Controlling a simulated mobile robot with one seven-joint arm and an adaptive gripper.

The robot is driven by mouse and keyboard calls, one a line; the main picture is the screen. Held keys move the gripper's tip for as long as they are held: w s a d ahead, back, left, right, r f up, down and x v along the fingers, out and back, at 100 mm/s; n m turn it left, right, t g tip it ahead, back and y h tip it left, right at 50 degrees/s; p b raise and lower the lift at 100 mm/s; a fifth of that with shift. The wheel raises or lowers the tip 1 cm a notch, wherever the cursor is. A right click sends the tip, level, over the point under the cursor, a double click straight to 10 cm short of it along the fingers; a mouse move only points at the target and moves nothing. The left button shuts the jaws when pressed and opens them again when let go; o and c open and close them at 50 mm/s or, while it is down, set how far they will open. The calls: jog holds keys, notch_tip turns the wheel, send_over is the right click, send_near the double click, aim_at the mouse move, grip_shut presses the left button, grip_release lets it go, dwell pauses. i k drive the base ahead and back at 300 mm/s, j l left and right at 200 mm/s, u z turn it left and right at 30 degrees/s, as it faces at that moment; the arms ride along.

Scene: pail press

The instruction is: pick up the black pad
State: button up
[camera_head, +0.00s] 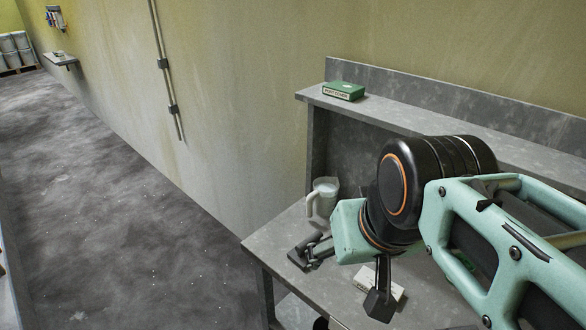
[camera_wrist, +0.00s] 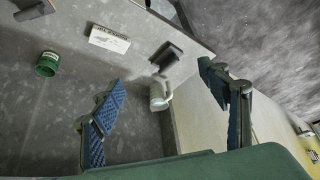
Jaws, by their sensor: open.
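The black pad (camera_wrist: 167,56) is a small dark block on the grey bench, near its edge, between the white mug and a white box in the wrist view. In the head view a dark shape (camera_head: 299,259) near the bench's left edge appears to be the pad, partly covered by a gripper finger. My gripper (camera_head: 346,286) is over the bench, its fingers spread apart and empty. In the wrist view the blue-faced fingers (camera_wrist: 160,75) frame the pad and mug from a distance, and nothing is between them up close.
A white mug (camera_head: 323,195) stands behind the pad. A white box (camera_head: 379,284) with dark print lies to the right. A green tin (camera_wrist: 48,63) stands farther along the bench. A green box (camera_head: 344,91) sits on the raised shelf (camera_head: 400,112). Open floor (camera_head: 110,200) lies left.

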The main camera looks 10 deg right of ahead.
aim_at(297, 255)
jog(key=i+j+z, duration=0.4)
jog(key=j, duration=0.2)
jog(key=j+z, duration=0.2)
jog(key=i+j+z, duration=0.2)
jog(key=j, duration=0.25)
